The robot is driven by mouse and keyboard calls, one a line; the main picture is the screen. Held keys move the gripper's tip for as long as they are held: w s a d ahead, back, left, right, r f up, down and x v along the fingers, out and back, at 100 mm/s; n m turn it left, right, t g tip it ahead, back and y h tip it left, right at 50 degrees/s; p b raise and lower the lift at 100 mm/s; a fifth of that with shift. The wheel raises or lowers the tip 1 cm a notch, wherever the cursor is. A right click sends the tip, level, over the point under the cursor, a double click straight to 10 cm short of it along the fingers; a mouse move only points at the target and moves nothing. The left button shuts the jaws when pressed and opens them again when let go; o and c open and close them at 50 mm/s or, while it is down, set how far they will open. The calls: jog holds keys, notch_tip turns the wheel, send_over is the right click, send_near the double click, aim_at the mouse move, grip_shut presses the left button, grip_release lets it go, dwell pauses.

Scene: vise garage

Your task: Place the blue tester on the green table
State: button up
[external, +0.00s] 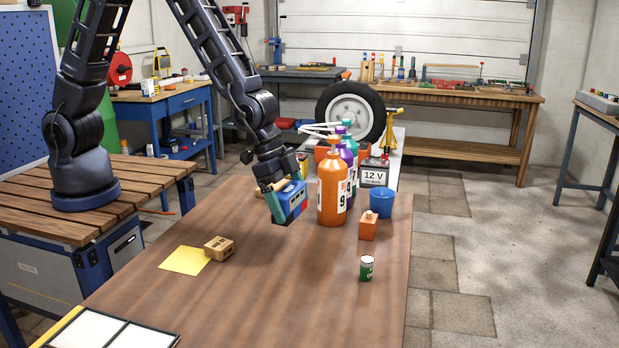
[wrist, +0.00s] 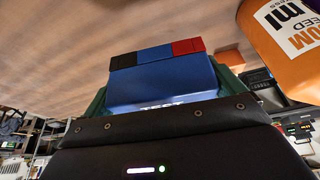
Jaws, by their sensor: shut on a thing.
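The blue tester (external: 294,203) is a blue box with dark and red parts, held at the brown tabletop beside the orange bottle. In the wrist view its blue face (wrist: 160,85) fills the middle, with a black, blue and red strip on top. My gripper (external: 284,206) is shut on it, with green fingers on both sides. I cannot tell whether the tester touches the tabletop. No table with a plainly green top shows; a table at the right (external: 586,104) has dark blue-green legs.
An orange bottle (external: 333,190) stands close right of the tester, with purple and green bottles behind. A blue cup (external: 381,203), an orange block (external: 368,229), a green can (external: 366,268), a cardboard box (external: 219,248) and a yellow sheet (external: 185,261) are on the brown table (external: 290,300). Its front middle is clear.

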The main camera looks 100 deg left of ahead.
jog(key=shift+n+y, duration=0.3)
jog(key=shift+n, duration=0.6)
jog(key=w+a+f, duration=0.1)
jog(key=f, duration=0.1)
jog(key=w+a+f, duration=0.1)
jog(key=f, duration=0.2)
jog(key=w+a+f, duration=0.1)
jog(key=f, duration=0.2)
jog(key=shift+w+a, duration=0.25)
jog(key=shift+a, duration=0.15)
notch_tip(320, 180, up, 26)
jog(key=s+a+n+y, duration=0.2)
jog(key=a+n, duration=0.3)
jog(key=a, duration=3.8)
jog(key=s+a+n, duration=0.1)
jog(key=s+a, duration=0.7)
jog(key=a, duration=0.3)
jog(key=s+a+n+g+y, duration=0.1)
jog(key=s+a+n, duration=0.1)
jog(key=s+a, duration=0.8)
jog(key=s+a+n, duration=0.1)
jog(key=s+a, duration=0.5)
jog(key=a, duration=0.7)
jog(key=shift+w+d+f, duration=0.15)
jog(key=shift+f, duration=8.55)
jog(key=shift+w+d+f, duration=0.1)
jog(key=shift+w+f, duration=0.05)
jog(key=shift+f, duration=8.55)
jog(key=shift+f, duration=0.55)
